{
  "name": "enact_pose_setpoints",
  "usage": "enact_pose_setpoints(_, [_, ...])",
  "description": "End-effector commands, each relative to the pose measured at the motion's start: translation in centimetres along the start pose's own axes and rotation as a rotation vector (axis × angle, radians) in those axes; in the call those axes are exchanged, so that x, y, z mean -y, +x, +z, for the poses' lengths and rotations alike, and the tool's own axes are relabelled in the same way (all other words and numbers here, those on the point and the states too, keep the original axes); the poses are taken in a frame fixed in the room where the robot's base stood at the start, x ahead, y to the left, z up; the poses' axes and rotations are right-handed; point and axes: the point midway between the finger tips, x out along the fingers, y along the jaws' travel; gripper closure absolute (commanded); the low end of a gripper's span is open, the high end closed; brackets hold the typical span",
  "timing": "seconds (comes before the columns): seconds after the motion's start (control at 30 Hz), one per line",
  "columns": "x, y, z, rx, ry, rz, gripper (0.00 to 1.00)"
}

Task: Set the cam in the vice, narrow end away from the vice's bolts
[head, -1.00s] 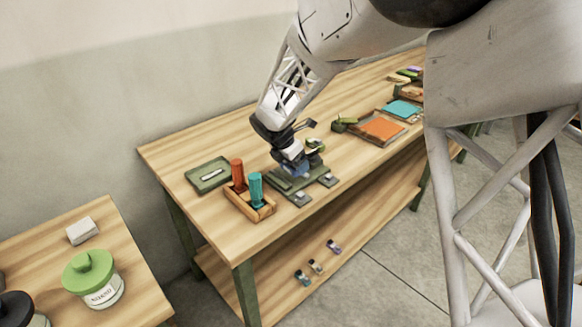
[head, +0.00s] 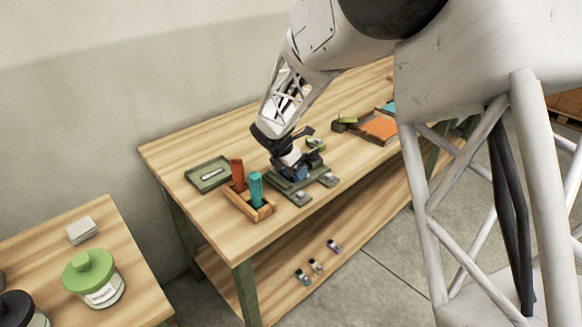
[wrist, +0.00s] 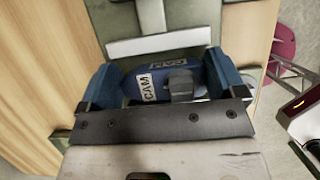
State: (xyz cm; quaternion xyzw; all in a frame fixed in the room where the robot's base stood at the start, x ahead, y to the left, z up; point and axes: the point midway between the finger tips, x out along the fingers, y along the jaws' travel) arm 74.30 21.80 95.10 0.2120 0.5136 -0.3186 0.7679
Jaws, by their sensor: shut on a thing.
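The cam (wrist: 194,72) is a dark blue block with white "CAM" labels and a grey post, seen in the wrist view. My gripper (head: 301,172) is shut on it, with a blue finger on either side. The vice (head: 292,187) is a green base with silver bolts at its front, on the table. My gripper and the cam are over the vice; its grey bar and green plate (wrist: 112,18) show just beyond the cam in the wrist view. My gripper hides how far the cam is from the vice and which way its narrow end points.
Left of the vice, a wooden holder (head: 236,200) bears a red and a teal cylinder, with a green tray (head: 208,187) behind. A green object (head: 345,121) and an orange panel (head: 380,129) lie to the right. Small items (head: 316,266) sit on the lower shelf.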

Motion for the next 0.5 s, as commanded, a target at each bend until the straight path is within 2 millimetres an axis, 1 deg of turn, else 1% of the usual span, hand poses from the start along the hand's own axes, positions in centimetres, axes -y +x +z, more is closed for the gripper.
enact_pose_setpoints(0.47, [-0.04,0.34,-0.13,0.0,0.001,0.001,0.52])
enact_pose_setpoints(0.5, [-0.02,0.36,-0.14,0.0,0.001,0.001,0.06])
